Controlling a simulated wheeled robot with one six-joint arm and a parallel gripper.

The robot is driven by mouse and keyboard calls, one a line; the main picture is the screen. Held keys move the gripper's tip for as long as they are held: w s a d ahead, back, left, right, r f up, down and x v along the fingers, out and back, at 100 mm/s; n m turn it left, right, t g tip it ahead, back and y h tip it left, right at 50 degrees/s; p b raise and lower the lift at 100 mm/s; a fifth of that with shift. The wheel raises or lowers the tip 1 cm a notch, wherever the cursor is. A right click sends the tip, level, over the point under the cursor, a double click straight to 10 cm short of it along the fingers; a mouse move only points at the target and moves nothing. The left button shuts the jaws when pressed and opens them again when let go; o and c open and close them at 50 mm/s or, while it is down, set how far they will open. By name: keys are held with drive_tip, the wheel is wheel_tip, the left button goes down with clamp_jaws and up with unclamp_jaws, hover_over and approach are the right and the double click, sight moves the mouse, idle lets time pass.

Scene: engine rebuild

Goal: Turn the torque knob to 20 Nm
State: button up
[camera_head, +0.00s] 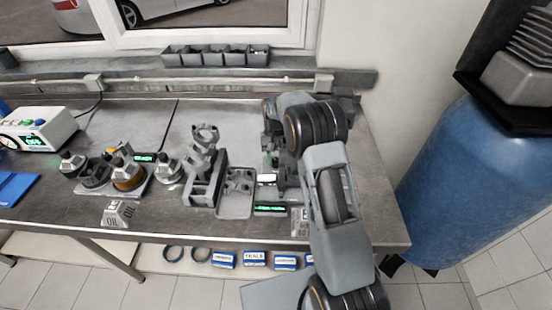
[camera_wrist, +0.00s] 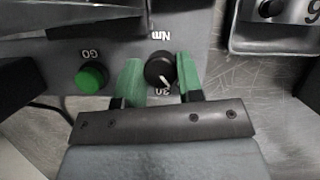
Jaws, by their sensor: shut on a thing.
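The black torque knob (camera_wrist: 158,66) is in the middle of the wrist view, on a grey panel. It has a white pointer line that points down toward a small mark, which looks like 30. The letters "Nm" (camera_wrist: 161,33) stand upside down above it. My gripper (camera_wrist: 160,72) has green fingers, one on each side of the knob, and is shut on it. In the camera_head view my arm hides my gripper and the knob.
A green GO button (camera_wrist: 91,78) sits left of the knob, close to the left finger. A grey tray (camera_wrist: 275,42) stands at the wrist view's upper right. In the camera_head view, a grey holder (camera_head: 205,182) and a tray with parts (camera_head: 236,209) stand left of my arm.

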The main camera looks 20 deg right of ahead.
drive_tip(key=o, duration=0.9)
drive_tip(key=v, duration=1.4)
drive_tip(key=shift+s, duration=0.1)
drive_tip(key=shift+f, duration=0.1)
